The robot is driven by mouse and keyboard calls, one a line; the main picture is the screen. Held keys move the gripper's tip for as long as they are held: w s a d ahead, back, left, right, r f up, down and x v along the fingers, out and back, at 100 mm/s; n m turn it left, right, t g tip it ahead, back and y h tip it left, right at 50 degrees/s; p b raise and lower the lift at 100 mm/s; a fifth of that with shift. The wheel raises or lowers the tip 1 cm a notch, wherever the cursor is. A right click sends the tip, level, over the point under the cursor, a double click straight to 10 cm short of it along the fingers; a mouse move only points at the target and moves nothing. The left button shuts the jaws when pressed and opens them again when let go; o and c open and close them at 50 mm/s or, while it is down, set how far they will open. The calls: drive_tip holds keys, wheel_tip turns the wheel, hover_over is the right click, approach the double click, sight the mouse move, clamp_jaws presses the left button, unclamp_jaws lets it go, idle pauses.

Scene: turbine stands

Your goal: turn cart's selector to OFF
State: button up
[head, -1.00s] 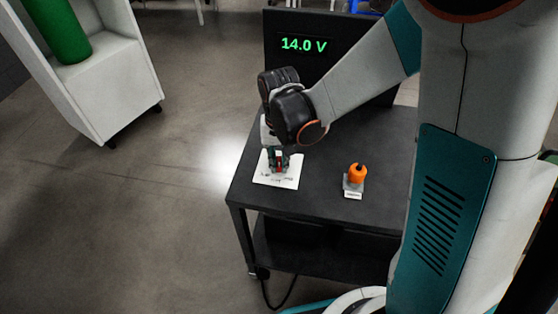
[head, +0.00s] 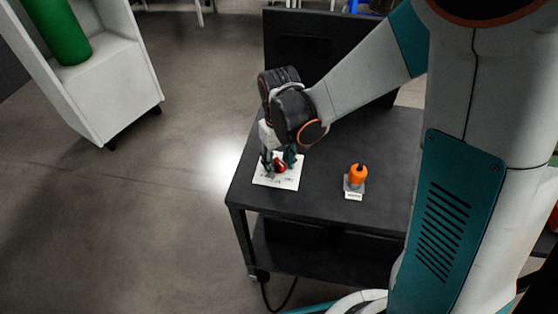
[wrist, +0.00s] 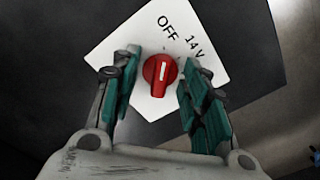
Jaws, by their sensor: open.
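The selector is a red knob (wrist: 160,76) with a white pointer line, on a white plate (wrist: 140,40) marked OFF and 14 V. Its line points up, towards the OFF label. In the head view the red knob (head: 280,168) shows partly on the white plate (head: 290,182) on the cart's dark top (head: 325,195). My gripper (wrist: 159,68) is open, with one teal-padded finger on each side of the knob and visible gaps between. In the head view my gripper (head: 279,160) hangs low over the plate.
An orange knob (head: 358,173) on a small grey base with a label stands to the right on the cart. A dark display panel (head: 300,60) at the back is blank. A white shelf stand (head: 115,75) with a green cylinder (head: 57,30) is at left.

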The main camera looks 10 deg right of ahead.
sight(279, 162)
drive_tip(key=shift+r, duration=0.1)
drive_tip(key=shift+r+p, duration=1.85)
drive_tip(key=shift+r, duration=0.55)
drive_tip(key=shift+r, duration=0.15)
drive_tip(key=s+d+r+m+t, duration=0.3)
drive_tip(key=s+d+r+t, duration=0.4)
drive_tip(key=s+d+r, duration=0.3)
drive_tip(key=s+r, duration=0.3)
drive_tip(key=r, duration=0.3)
drive_tip(key=shift+s+m, duration=0.2)
drive_tip(key=shift+m, duration=0.2)
